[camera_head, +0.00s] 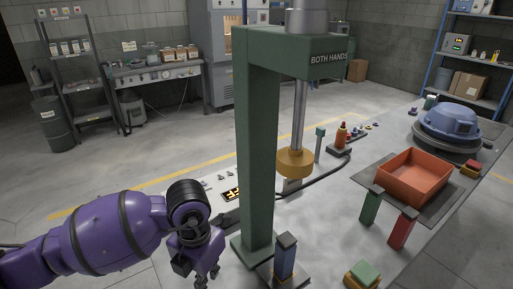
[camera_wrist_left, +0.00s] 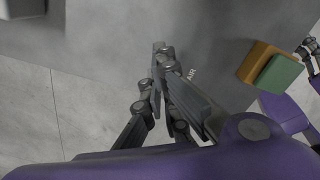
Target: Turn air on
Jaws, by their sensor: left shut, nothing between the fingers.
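My left gripper (camera_head: 207,275) is low at the bottom left of the head view, left of the green press column's foot. In the left wrist view its fingers (camera_wrist_left: 159,48) are shut with nothing between them, above the grey bench top. The white label AIR (camera_wrist_left: 192,74) on the bench shows just right of the fingers. I cannot make out the air control itself there; the fingers may hide it.
The green press frame (camera_head: 256,150), marked BOTH HANDS, rises right of my left gripper. A green-topped yellow block (camera_head: 362,274) sits on the bench; the wrist view shows it too (camera_wrist_left: 270,66). An orange tray (camera_head: 414,178) is further right. Dark parts, likely my right gripper (camera_wrist_left: 311,46), show at the wrist view's right edge.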

